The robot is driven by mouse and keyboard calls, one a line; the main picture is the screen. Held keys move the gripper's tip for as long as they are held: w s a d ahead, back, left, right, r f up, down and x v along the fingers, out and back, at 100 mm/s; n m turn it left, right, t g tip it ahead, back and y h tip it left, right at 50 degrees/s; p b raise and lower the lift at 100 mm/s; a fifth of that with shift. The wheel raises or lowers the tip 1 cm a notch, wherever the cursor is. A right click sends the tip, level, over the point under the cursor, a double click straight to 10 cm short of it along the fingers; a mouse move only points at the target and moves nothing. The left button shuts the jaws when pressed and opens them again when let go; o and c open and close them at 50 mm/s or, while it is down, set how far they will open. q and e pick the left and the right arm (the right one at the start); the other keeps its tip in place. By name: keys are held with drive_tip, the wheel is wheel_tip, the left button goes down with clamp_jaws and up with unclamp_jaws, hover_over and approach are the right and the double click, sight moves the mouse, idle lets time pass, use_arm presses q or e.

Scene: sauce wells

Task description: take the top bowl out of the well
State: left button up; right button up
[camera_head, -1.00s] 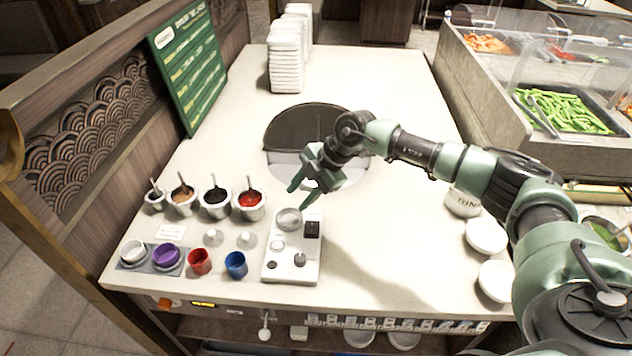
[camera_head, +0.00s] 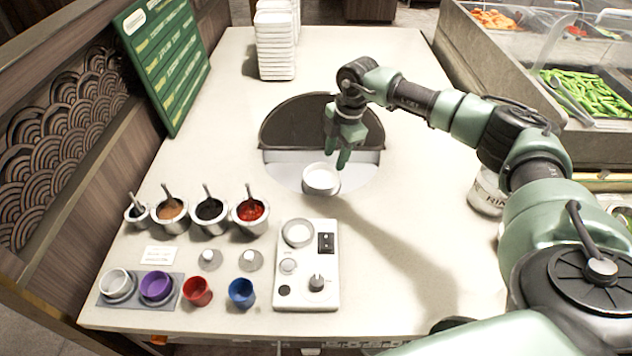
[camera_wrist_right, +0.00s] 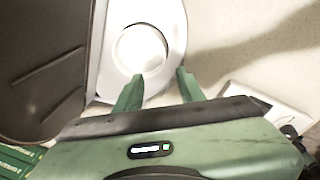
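The round well (camera_head: 290,172) is set in the counter, its far half under a dark half-lid (camera_head: 300,125) and its near half pale and open. A white bowl (camera_head: 321,180) stands at the near edge of the open half; whether other bowls lie beneath it I cannot tell. My right gripper (camera_head: 339,158) hangs just above and behind the bowl, fingers pointing down. In the right wrist view the bowl (camera_wrist_right: 140,50) lies beyond the two parted fingertips (camera_wrist_right: 160,80), with nothing between them. My left gripper is not in view.
A white control box (camera_head: 307,285) stands in front of the well. Sauce pots with spoons (camera_head: 210,212), a red cup (camera_head: 197,290) and a blue cup (camera_head: 242,291) are at the left. White stacked dishes (camera_head: 276,45) stand behind. The counter right of the well is mostly clear.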

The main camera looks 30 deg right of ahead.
drive_tip(key=b, duration=0.4)
hover_over(331, 187)
wheel_tip(331, 187, down, 5)
wheel_tip(331, 187, down, 7)
drive_tip(key=shift+d+f+p, duration=0.1)
drive_tip(key=shift+p, duration=0.45)
drive_tip(key=shift+w+f, duration=0.1)
drive_tip(key=shift+f, duration=0.3)
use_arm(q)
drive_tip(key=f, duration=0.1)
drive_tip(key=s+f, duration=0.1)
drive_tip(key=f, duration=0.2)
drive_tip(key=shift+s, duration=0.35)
use_arm(e)
clamp_jaws()
